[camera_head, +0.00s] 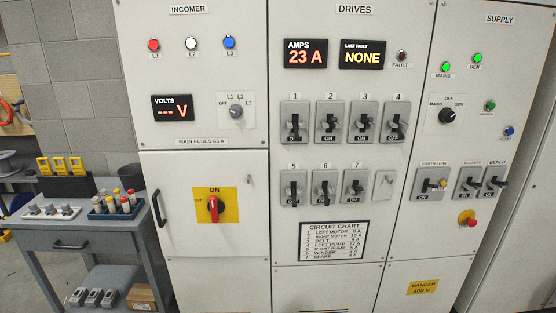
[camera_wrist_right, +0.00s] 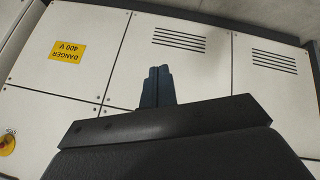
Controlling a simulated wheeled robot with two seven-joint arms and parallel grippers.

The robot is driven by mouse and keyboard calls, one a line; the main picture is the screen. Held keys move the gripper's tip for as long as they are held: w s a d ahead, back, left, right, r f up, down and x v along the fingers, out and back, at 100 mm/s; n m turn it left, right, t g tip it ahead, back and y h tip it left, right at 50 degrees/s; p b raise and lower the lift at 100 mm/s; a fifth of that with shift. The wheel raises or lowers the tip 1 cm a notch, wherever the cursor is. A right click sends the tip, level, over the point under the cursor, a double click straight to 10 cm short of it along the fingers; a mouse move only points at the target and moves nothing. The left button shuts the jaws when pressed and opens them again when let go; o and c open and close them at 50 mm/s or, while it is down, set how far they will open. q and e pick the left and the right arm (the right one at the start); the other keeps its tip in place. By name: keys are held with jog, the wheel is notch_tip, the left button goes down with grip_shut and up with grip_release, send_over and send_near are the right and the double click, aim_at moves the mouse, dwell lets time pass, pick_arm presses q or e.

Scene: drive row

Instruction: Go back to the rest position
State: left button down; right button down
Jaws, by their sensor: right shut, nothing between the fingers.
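My right gripper (camera_wrist_right: 157,86) shows in the right wrist view with its dark fingers together and nothing between them. Behind it are the pale lower cabinet panels, and I see no contact with them. Neither gripper shows in the head view. The drive row cabinet (camera_head: 333,262) fills the middle of the head view, with closed doors, an AMPS display (camera_head: 305,54) reading 23 A and a LAST FAULT display (camera_head: 362,54) reading NONE. The red incomer handle (camera_head: 213,207) sits on a yellow plate on the left door.
A grey trolley (camera_head: 75,242) at the left carries a blue tray (camera_head: 116,212) of coloured parts and a dark cup (camera_head: 130,175). A red emergency button (camera_head: 467,220) sticks out on the right panel. The lower cabinet has vent slots (camera_wrist_right: 179,39).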

jog(key=s+a+f+g, duration=0.2)
jog(key=s+a+f, duration=0.2)
jog(key=s, duration=0.9)
jog(key=s+a+f+m+g+y, duration=0.1)
jog(key=s+a+f+g, duration=0.1)
jog(key=s+f, duration=0.9)
jog(key=s+a+f+m+g, duration=0.1)
jog(key=s+a+f, duration=0.4)
jog(key=s, duration=1.2)
notch_tip(320, 180, down, 2)
jog(key=shift+s+a+f+g+y, duration=0.25)
jog(key=shift+a+g+y, duration=0.15)
jog(key=shift+g, duration=0.1)
